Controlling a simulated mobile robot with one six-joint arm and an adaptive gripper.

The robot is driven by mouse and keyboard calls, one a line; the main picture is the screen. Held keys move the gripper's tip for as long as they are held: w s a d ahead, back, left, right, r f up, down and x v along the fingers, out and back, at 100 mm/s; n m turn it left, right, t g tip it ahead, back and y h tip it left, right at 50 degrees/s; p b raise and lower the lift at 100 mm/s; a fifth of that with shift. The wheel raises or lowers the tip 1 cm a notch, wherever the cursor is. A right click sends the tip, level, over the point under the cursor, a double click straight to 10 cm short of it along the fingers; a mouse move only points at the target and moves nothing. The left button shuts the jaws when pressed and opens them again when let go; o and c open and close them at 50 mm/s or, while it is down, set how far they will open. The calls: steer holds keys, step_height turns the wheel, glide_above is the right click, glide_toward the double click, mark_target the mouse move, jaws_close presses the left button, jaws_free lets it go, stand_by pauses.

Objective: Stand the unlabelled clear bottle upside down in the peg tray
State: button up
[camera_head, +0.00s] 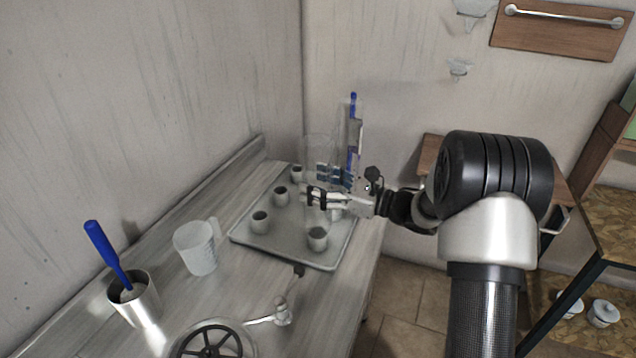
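The clear bottle (319,150) has no label that I can see and stands roughly upright in outline over the back right of the peg tray. My gripper (319,188) reaches in from the right, with its fingers on either side of the bottle, and looks shut on it. The bottle's see-through lower end is hard to make out, so I cannot tell which end is down or whether it touches a peg. The grey peg tray (287,256) lies on the counter and bears several short cup-like pegs, including a front right one (317,238).
A tall clear holder with a blue-handled tool (352,135) stands just behind the bottle. A clear measuring jug (196,248), a metal cup (136,300) with a blue-handled brush, and a tap (282,313) are left and in front. The wall bounds the counter (232,285).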

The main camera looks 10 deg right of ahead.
steer(key=o, duration=0.3)
